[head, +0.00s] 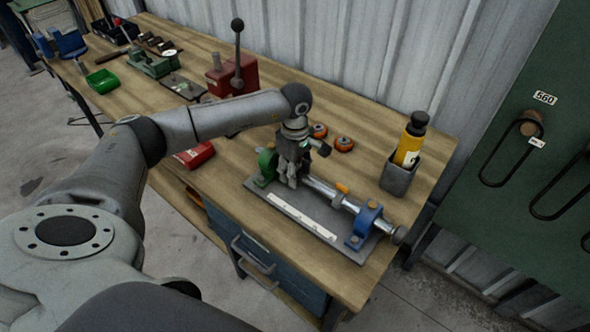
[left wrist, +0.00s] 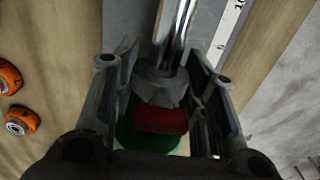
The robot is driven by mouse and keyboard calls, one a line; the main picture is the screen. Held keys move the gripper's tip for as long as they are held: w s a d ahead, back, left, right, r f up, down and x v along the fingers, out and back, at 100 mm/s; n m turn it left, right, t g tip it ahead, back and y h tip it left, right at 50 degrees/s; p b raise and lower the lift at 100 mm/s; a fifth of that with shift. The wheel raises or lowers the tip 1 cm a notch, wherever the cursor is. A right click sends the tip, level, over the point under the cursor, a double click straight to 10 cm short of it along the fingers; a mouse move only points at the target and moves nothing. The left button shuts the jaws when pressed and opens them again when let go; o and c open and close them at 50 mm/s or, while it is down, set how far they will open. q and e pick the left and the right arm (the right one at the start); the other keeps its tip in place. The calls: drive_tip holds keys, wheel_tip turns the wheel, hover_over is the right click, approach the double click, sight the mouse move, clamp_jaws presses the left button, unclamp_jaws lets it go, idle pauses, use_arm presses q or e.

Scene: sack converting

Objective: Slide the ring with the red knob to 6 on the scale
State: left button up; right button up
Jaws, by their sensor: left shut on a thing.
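The ring with the red knob (left wrist: 160,120) is in the left wrist view, its grey collar (left wrist: 160,86) around a shiny rod (left wrist: 178,28). My left gripper (head: 290,176) is shut on this ring, with a finger on each side of the knob. In the head view the gripper hides the ring, near the green bracket (head: 267,165) at the rod's left end. The rod (head: 322,187) runs to a blue bracket (head: 366,226). A white scale (head: 302,217) lies along the front of the base plate (head: 347,248); its numbers are too small to read. My right gripper is not in view.
An orange part (head: 342,188) sits at the rod farther right. Two orange wheels (head: 344,144) lie behind the fixture. A grey holder (head: 397,178) with a yellow bottle (head: 410,146) stands at the right. A red lever press (head: 232,75) stands at the back left.

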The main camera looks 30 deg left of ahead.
sight(304, 175)
use_arm(q)
clamp_jaws()
drive_tip(key=d+b, duration=0.1)
drive_tip(key=d, duration=0.1)
drive_tip(key=shift+s+d+f, duration=0.1)
drive_tip(key=shift+d, duration=0.45)
drive_tip(key=o, duration=1.1)
unclamp_jaws()
drive_tip(key=shift+o, duration=0.2)
wheel_tip(304, 175, up, 12)
drive_tip(key=shift+s, duration=0.1)
